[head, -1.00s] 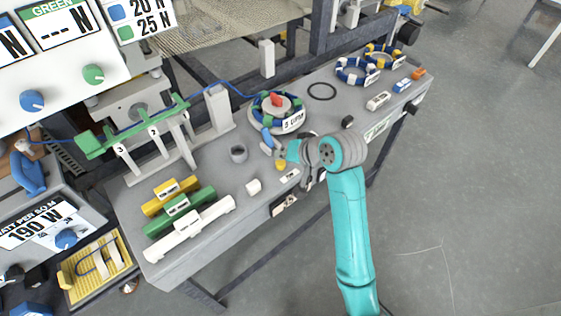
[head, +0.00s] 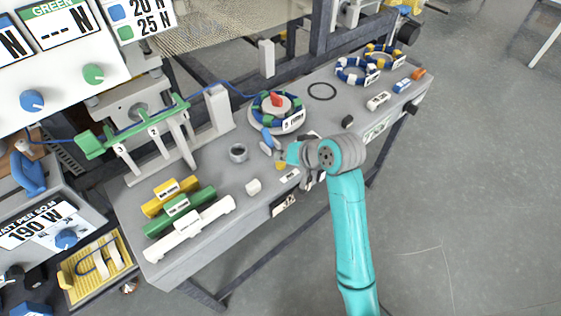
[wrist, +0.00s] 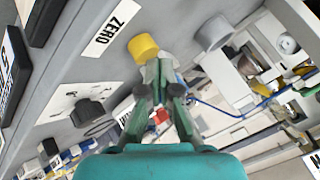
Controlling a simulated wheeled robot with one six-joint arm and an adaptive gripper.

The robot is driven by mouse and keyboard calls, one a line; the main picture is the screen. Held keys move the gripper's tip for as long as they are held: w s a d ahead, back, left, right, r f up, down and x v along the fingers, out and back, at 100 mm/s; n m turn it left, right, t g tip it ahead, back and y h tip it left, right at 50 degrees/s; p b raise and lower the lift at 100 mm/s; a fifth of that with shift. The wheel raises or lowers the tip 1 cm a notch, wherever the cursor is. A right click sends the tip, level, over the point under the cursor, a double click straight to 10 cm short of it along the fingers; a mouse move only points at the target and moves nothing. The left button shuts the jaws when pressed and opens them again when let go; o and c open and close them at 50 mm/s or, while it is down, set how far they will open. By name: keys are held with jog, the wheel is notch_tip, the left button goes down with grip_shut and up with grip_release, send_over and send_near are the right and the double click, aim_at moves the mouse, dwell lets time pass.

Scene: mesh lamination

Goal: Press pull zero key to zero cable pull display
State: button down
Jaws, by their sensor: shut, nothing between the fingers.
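The yellow round key (wrist: 143,47) stands beside a white label reading ZERO (wrist: 112,27) in the wrist view. My gripper (wrist: 160,70) is shut and empty, its fingertips right at the edge of the yellow key. I cannot tell whether they touch it. In the head view the yellow key (head: 281,166) shows small on the bench top, just below my gripper (head: 287,155). A small white plate with dark characters (head: 284,205) is on the bench's front edge; its reading is too small to be sure of. Part of a dark-lettered plate (wrist: 14,70) shows at the wrist view's left edge.
A round dial with a red knob (head: 276,100) stands behind my gripper. Yellow, green and white bars (head: 190,228) lie at the front left. A black ring (head: 321,91) lies farther back.

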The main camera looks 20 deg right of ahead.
aim_at(283, 163)
jog(key=shift+f, duration=0.55)
dwell(0.4)
jog(key=shift+r, duration=0.15)
dwell(0.3)
jog(key=shift+r, duration=0.85)
jog(key=shift+r, duration=2.5)
